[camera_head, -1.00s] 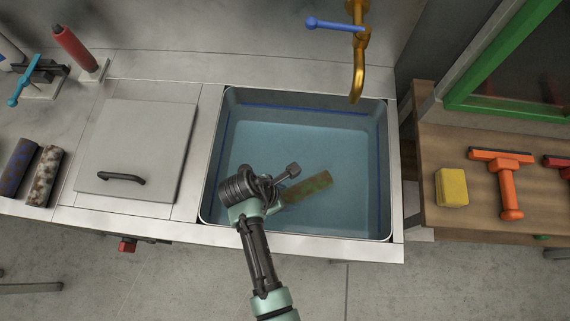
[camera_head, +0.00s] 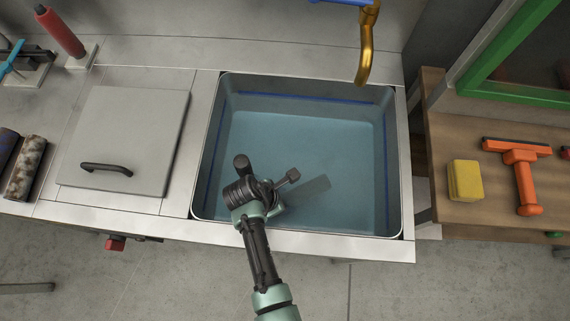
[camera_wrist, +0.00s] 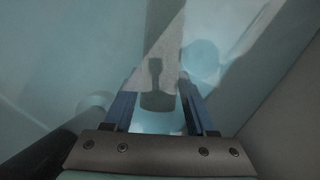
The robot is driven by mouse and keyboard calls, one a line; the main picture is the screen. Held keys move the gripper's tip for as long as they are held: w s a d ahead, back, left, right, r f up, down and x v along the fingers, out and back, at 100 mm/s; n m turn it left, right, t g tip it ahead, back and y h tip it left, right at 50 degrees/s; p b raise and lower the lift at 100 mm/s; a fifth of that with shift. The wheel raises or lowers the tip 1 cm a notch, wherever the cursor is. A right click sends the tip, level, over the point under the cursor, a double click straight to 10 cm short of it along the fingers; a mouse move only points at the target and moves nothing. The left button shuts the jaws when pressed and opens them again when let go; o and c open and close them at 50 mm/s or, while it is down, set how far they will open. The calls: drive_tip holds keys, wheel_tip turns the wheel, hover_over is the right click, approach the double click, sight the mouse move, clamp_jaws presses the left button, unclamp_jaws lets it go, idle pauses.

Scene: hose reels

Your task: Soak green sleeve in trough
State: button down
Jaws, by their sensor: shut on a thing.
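The trough (camera_head: 394,150) is a grey basin with a blue line along its inner wall, holding blue water (camera_head: 315,140). My gripper (camera_head: 281,206) is down in its front left part, shut on the sleeve (camera_head: 308,190). The sleeve points right and away from me. It looks pale grey-blue and blurred, as if seen through water; its green does not show. In the wrist view the sleeve (camera_wrist: 158,102) lies between the two blue fingers, partly in dark shadow.
A brass tap (camera_head: 366,55) hangs over the trough's back edge. A lidded panel (camera_head: 125,135) and mottled rollers (camera_head: 25,168) are on the left. A yellow sponge (camera_head: 465,180) and an orange squeegee (camera_head: 525,180) lie on the wooden bench at right. The trough's right half is clear.

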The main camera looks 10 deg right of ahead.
drive_tip(key=shift+a, duration=0.1)
idle(0.6)
drive_tip(key=shift+w+a, duration=0.1)
drive_tip(key=shift+a, duration=0.2)
drive_tip(key=shift+d+p, duration=0.2)
drive_tip(key=shift+p, duration=0.2)
drive_tip(key=shift+d, duration=0.25)
drive_tip(key=shift+a, duration=0.2)
drive_tip(key=shift+a+p, duration=0.25)
drive_tip(key=shift+p, duration=0.05)
drive_tip(key=shift+d, duration=0.15)
drive_tip(key=shift+d+p, duration=0.3)
drive_tip(key=shift+p, duration=0.05)
